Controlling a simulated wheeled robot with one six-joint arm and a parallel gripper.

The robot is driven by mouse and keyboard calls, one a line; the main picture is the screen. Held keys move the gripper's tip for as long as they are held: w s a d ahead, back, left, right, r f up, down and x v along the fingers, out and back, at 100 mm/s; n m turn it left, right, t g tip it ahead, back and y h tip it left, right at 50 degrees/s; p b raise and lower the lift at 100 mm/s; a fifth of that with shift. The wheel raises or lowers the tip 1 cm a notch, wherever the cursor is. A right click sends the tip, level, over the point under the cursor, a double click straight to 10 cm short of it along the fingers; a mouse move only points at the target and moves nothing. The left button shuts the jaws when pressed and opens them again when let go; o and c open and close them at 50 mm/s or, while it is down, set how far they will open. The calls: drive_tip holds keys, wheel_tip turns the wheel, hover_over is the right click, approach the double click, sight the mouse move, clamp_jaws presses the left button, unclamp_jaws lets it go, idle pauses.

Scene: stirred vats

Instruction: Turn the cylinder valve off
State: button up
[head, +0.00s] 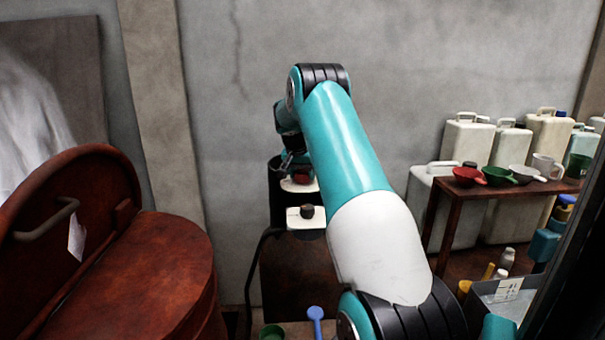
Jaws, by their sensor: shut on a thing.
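My gripper (297,163) is small and partly hidden behind my arm, at the far end of its reach. It points down and is shut on a small dark red valve knob (300,177). The knob sits above a pale round plate (301,187). A dark cylinder (275,200) stands just left of and behind the knob. My wrist and forearm hide part of this area, and the fingertips are too small to see clearly.
A second, dark knob (307,211) sits on a white block (298,222) just in front. A black hose (250,270) hangs at left. A large rusty vat (150,265) with its lid raised stands left. A shelf (455,190) with cups and scoops, with jugs (468,142) behind, is right.

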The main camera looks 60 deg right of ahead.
drive_tip(key=shift+m, duration=0.4)
drive_tip(key=o, duration=0.9)
drive_tip(key=b+v, duration=0.2)
drive_tip(key=v, duration=1.5)
drive_tip(key=shift+w+r, duration=0.2)
drive_tip(key=shift+r, duration=0.05)
